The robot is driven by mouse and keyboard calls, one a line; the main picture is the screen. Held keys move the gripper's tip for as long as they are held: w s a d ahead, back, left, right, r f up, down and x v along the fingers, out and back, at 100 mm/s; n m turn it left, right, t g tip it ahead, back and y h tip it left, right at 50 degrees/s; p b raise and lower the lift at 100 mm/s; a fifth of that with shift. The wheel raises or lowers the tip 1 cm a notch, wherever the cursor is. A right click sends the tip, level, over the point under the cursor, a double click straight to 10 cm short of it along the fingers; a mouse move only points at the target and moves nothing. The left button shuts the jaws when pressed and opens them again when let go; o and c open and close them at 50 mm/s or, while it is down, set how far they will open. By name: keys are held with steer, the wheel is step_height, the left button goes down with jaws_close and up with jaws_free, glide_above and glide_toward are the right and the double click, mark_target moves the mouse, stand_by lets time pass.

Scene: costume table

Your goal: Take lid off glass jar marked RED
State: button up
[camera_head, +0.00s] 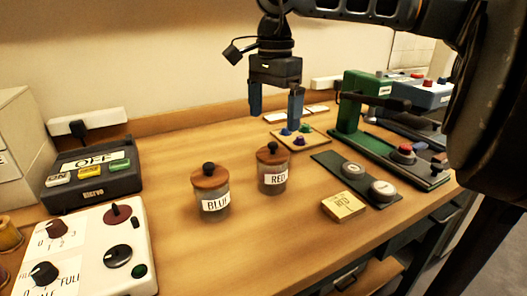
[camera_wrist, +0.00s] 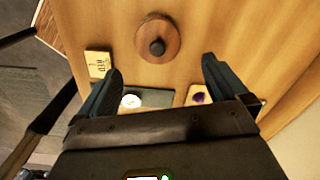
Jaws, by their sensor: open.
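The glass jar marked RED (camera_head: 273,182) stands upright on the table. Its round wooden lid (camera_head: 272,156) with a dark knob is on it. In the wrist view the lid (camera_wrist: 158,40) shows from above, beyond and between my fingertips. My gripper (camera_head: 275,105) is open and empty, pointing down above and a little behind the jar in the head view, apart from it. Both fingers also show in the wrist view (camera_wrist: 160,70). A similar jar marked BLUE (camera_head: 212,200) stands to the left with its wooden lid (camera_head: 209,177) on.
Right of the RED jar are a yellow block (camera_head: 343,206) and a dark plate with two round silver pieces (camera_head: 367,182). Behind it is a small tray with coloured knobs (camera_head: 300,137). A green machine (camera_head: 362,105) stands back right; control boxes (camera_head: 95,180) are at left.

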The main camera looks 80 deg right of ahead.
mark_target(272, 143)
steer(key=shift+a+f+p, duration=0.15)
steer(key=shift+f+p, duration=0.05)
steer(key=shift+f, duration=1.7)
steer(key=shift+a+f+p, duration=0.15)
steer(key=shift+f+p, duration=0.05)
steer(key=shift+f, duration=1.7)
steer(key=c, duration=1)
steer(key=shift+r, duration=0.15)
